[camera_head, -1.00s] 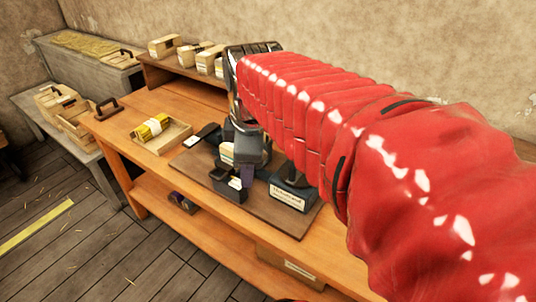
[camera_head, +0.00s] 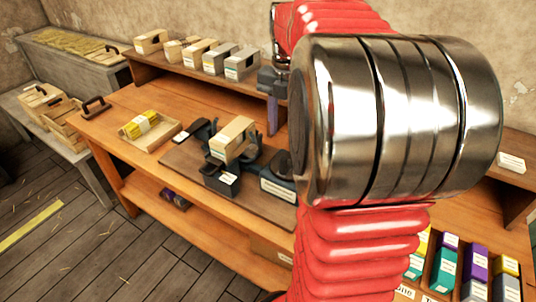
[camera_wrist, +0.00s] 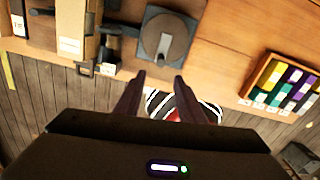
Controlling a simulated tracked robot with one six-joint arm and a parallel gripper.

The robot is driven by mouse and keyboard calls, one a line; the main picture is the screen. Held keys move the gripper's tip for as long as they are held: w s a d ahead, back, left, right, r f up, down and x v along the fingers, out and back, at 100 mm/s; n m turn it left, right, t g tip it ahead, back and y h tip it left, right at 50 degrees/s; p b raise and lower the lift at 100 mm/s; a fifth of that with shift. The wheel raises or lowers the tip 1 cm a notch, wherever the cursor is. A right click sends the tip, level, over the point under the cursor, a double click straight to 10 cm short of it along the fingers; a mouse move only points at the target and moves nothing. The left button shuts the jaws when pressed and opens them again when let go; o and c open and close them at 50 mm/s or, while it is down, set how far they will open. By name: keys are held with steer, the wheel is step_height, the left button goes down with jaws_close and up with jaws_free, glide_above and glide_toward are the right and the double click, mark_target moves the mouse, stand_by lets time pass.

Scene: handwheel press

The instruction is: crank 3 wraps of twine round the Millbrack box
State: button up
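A pale wooden box (camera_head: 232,138) with a white label sits in the dark press on the brown board; I cannot read its name. It also shows at the upper left of the wrist view (camera_wrist: 74,20). A dark square unit with a round grey disc and a bar across it (camera_wrist: 168,36) stands right of the box in the wrist view. My arm covers that side of the press in the head view. My gripper (camera_wrist: 160,80) is open and empty, its two fingers apart just below the disc unit in the picture, not visibly touching it.
Several boxes, one of them (camera_head: 242,63), stand on the back shelf. A tray (camera_head: 170,140) with a yellow bundle lies left of the press. A rack of coloured packs (camera_wrist: 283,85) is at the right. Bare bench top lies between disc unit and rack.

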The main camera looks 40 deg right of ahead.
mark_target(284, 158)
steer(key=shift+d, duration=0.2)
step_height(284, 158, down, 14)
steer(key=shift+r, duration=0.1)
stand_by(0.8)
steer(key=shift+c, duration=0.2)
jaws_close()
steer(key=shift+a, duration=0.3)
steer(key=shift+d, duration=0.25)
